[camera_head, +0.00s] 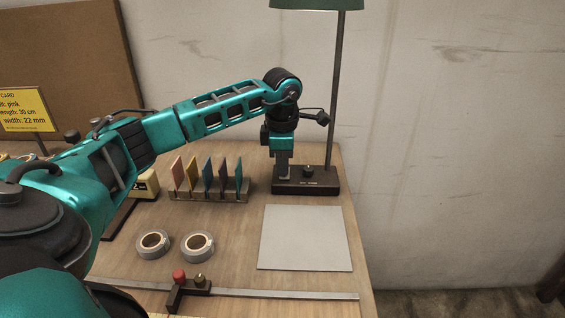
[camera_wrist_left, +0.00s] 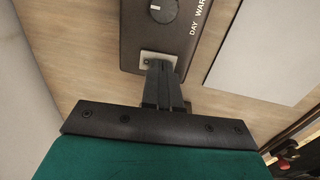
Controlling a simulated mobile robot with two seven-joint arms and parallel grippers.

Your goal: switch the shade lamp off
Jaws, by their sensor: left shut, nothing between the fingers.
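The shade lamp stands at the back right of the table, with a dark base (camera_head: 318,187), a thin post (camera_head: 337,90) and a green shade (camera_head: 316,4) cut off by the top edge. A round knob (camera_head: 307,172) sits on the base; the left wrist view shows the knob (camera_wrist_left: 163,10) beside the lettering "DAY WAR". A pale switch plate (camera_wrist_left: 150,60) is on the base near its edge. My left gripper (camera_head: 283,176) points down at the base's left end. Its shut, empty fingertips (camera_wrist_left: 160,68) cover part of the switch plate. Contact and the switch position cannot be told.
A rack of coloured cards (camera_head: 209,193) stands left of the lamp. Two tape rolls (camera_head: 153,243) (camera_head: 197,245) and a pale sheet (camera_head: 306,238) lie in front. A metal rail (camera_head: 270,294) with a red-knobbed block (camera_head: 187,288) runs along the front.

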